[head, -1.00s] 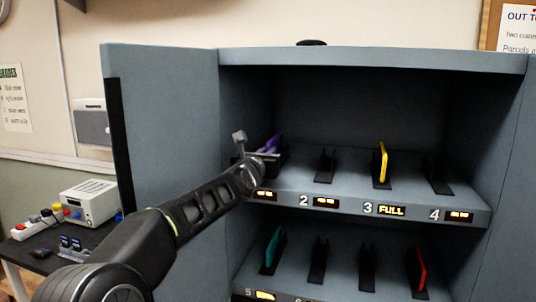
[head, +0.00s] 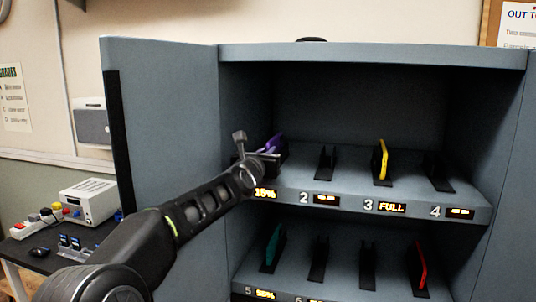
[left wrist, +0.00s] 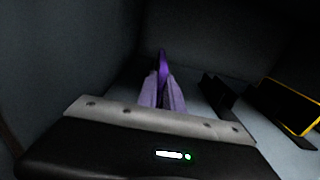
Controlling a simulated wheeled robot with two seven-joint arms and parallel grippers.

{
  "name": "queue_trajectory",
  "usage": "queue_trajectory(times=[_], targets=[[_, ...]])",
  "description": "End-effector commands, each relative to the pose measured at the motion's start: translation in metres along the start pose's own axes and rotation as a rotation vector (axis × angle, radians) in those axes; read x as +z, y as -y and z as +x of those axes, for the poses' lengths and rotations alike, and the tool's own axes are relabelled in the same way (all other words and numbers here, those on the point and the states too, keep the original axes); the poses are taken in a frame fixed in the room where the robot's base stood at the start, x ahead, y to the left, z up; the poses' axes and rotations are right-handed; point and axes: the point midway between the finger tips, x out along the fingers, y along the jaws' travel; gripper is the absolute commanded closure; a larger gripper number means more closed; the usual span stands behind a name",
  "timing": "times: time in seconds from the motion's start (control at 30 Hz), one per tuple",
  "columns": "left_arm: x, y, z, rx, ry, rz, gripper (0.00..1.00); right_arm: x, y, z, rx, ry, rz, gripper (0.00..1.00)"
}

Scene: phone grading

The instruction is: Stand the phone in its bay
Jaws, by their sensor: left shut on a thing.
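The purple phone (head: 275,143) stands on edge in the leftmost bay of the upper shelf; it also shows in the left wrist view (left wrist: 163,62). My left gripper (head: 266,155) is shut on the phone, and its fingers lie along both sides of it in the left wrist view (left wrist: 162,92). The gripper and wrist hide most of the phone and its bay. The bay's display (head: 265,193) reads 15%. My right gripper is out of view.
Bays 2 (head: 325,163) and 4 (head: 439,172) are empty. A yellow phone (head: 383,160) stands in bay 3, marked FULL. The lower shelf holds a teal phone (head: 274,248) and a red one (head: 421,265). The cabinet's left door (head: 165,130) stands open beside my arm.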

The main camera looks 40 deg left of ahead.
Motion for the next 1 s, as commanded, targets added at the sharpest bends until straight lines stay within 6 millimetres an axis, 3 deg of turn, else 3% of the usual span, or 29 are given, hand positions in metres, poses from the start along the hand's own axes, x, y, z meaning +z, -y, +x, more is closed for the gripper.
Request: queue_trajectory(times=[0.43,0.47,0.73,1.0], targets=[[-0.0022,-0.0001,0.0001,0.0,0.002,0.0,1.0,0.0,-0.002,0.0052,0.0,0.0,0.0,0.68],[-0.0019,-0.0001,0.0001,0.0,0.002,0.0,0.88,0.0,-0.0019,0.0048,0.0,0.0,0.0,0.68],[-0.0023,0.0,0.0001,0.0,0.001,0.0,0.66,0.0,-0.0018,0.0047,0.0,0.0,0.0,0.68],[-0.0039,0.0001,0.0003,0.0,-0.002,0.0,0.64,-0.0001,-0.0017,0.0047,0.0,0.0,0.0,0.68]])
